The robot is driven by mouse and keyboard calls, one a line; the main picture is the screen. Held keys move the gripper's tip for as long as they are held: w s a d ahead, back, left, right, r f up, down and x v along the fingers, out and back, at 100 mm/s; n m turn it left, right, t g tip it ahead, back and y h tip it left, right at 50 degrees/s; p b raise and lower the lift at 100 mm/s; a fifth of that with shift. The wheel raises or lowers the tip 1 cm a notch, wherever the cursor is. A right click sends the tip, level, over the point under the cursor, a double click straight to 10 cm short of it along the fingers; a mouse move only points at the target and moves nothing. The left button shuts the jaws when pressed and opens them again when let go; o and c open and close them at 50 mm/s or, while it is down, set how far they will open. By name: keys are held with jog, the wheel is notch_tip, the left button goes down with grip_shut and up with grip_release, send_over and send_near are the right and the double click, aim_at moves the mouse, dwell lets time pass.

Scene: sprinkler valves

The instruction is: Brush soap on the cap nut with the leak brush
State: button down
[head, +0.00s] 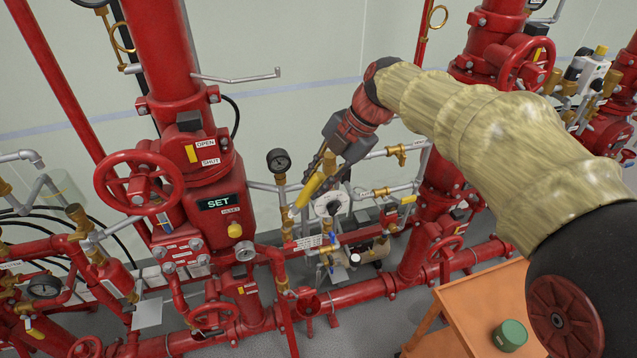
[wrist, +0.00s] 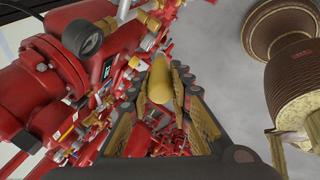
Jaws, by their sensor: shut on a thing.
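My gripper (head: 322,168) reaches down from the upper right to the piping right of the large red valve body. It is shut on a yellow-handled tool, which I take to be the leak brush (head: 308,190). In the wrist view the yellow handle (wrist: 160,82) stands between the two fingers of my gripper (wrist: 158,105). The brush tip cannot be made out. Brass and grey fittings with a white round tag or dial (head: 327,204) lie close by the brush. I cannot tell which fitting is the cap nut, or whether the brush touches it.
A pressure gauge (head: 279,160) stands just left of my gripper. Red pipes crowd both sides. An orange cart (head: 470,310) with a green container (head: 510,335) stands at lower right.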

jog(key=w+f+b, duration=0.1)
jog(key=w+f, duration=0.1)
jog(key=w+a+f+b, duration=0.1)
jog(key=w+f, duration=0.1)
jog(key=shift+w+a+f, duration=0.15)
jog(key=shift+w+f, duration=0.05)
jog(key=shift+f, duration=0.1)
dwell(0.4)
dwell(0.8)
jog(key=s+d+r, duration=0.2)
jog(key=s+r, duration=0.7)
jog(key=r, duration=0.1)
jog(key=shift+s+d+b, duration=0.3)
jog(key=shift+s+d, duration=0.05)
jog(key=shift+d, duration=0.05)
dwell(0.8)
dwell(0.5)
